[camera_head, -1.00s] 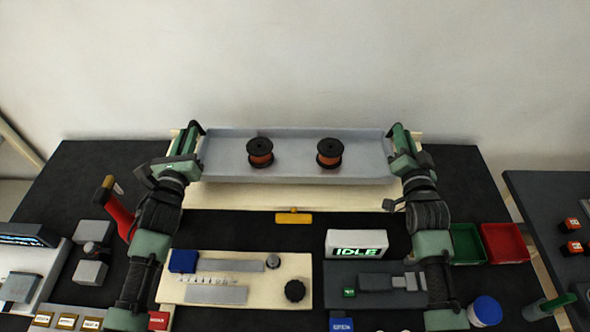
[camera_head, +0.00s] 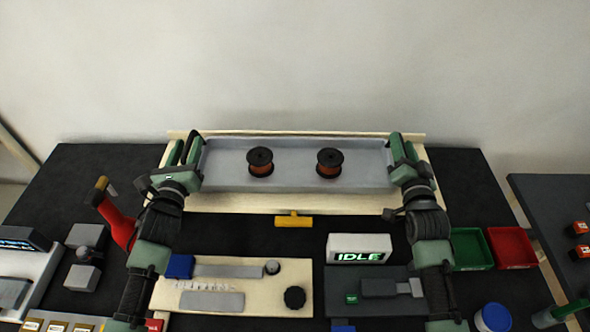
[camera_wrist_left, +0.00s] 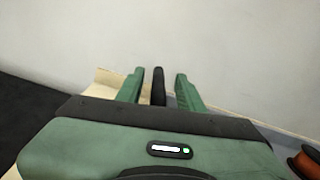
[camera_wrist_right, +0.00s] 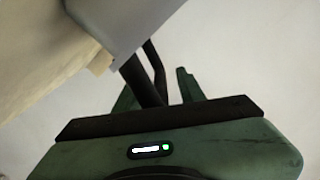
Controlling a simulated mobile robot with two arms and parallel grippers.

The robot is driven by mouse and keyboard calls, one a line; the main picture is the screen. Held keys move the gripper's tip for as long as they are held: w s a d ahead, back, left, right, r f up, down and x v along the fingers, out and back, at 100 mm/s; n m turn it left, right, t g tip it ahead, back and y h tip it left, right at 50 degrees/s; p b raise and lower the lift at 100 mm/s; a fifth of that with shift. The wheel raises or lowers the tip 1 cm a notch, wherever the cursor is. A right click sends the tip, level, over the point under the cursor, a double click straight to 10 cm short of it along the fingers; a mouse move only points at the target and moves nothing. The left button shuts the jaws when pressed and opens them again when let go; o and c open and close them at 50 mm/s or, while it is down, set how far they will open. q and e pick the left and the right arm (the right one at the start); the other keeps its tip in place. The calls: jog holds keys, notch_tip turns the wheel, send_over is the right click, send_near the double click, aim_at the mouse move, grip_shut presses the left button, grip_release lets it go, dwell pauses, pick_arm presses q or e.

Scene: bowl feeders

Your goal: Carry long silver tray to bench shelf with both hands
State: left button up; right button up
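The long silver tray (camera_head: 225,179) sits on the pale bench shelf (camera_head: 300,202) at the back of the bench and looks level. Two spools with orange windings, a left one (camera_head: 260,162) and a right one (camera_head: 328,163), stand in it. My left gripper (camera_head: 184,154) is at the tray's left end; its fingers are apart on either side of a black handle (camera_wrist_left: 158,86). My right gripper (camera_head: 408,148) is at the right end, its fingers also apart around a black handle (camera_wrist_right: 140,78). Contact under the tray is hidden.
A yellow block (camera_head: 294,220) is at the shelf's front edge. A red-handled tool (camera_head: 117,220) stands beside my left arm. The IDLE display (camera_head: 358,248), green bin (camera_head: 470,248) and red bin (camera_head: 511,247) are in front. A plain wall is behind the shelf.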

jog(key=shift+s, duration=0.15)
pick_arm(q)
jog(key=s, duration=1.2)
jog(key=shift+a, duration=0.15)
pick_arm(e)
jog(key=s, duration=1.2)
jog(key=shift+a, duration=0.2)
